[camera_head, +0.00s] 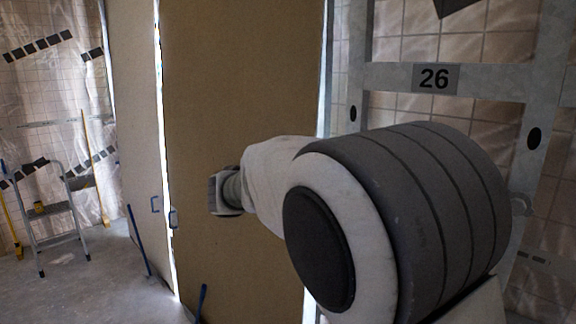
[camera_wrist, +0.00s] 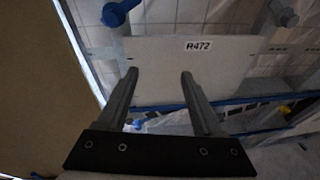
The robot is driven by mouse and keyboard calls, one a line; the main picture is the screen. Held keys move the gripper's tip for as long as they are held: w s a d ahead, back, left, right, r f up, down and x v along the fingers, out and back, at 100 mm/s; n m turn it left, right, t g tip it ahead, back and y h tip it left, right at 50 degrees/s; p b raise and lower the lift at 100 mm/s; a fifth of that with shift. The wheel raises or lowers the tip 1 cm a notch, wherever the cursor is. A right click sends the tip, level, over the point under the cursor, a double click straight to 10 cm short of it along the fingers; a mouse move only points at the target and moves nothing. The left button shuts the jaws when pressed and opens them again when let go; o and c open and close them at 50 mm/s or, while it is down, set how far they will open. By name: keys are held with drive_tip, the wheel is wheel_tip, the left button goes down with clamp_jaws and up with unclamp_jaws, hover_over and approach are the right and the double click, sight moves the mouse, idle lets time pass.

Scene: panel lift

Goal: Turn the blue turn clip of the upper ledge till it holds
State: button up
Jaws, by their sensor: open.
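In the wrist view my gripper (camera_wrist: 159,76) is open, its two fingers apart with nothing between them. A blue clip (camera_wrist: 118,13) shows above and left of the left fingertip, apart from it. I cannot tell which belongs to the upper ledge, nor how far either is turned. In the head view my arm hides the gripper and the clips.
A tall brown board (camera_head: 235,90) stands left of my arm, and shows at the left of the wrist view (camera_wrist: 35,90). A metal frame (camera_head: 385,76) with plate 26 (camera_head: 435,79) stands at the right. A stepladder (camera_head: 55,212) is at far left. A yellow piece (camera_wrist: 283,110) shows below the panel.

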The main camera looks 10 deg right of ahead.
drive_tip(key=w+a+r+n+t+h, duration=0.1)
drive_tip(key=w+a+r+n+t, duration=0.1)
drive_tip(key=w+a+n+t, duration=0.25)
drive_tip(key=w+d+g+p, duration=0.1)
drive_tip(key=w+d+p, duration=0.1)
drive_tip(key=w+d, duration=0.9)
drive_tip(key=shift+d, duration=0.4)
drive_tip(key=shift+f+g, duration=0.1)
drive_tip(key=shift+g, duration=0.15)
clamp_jaws()
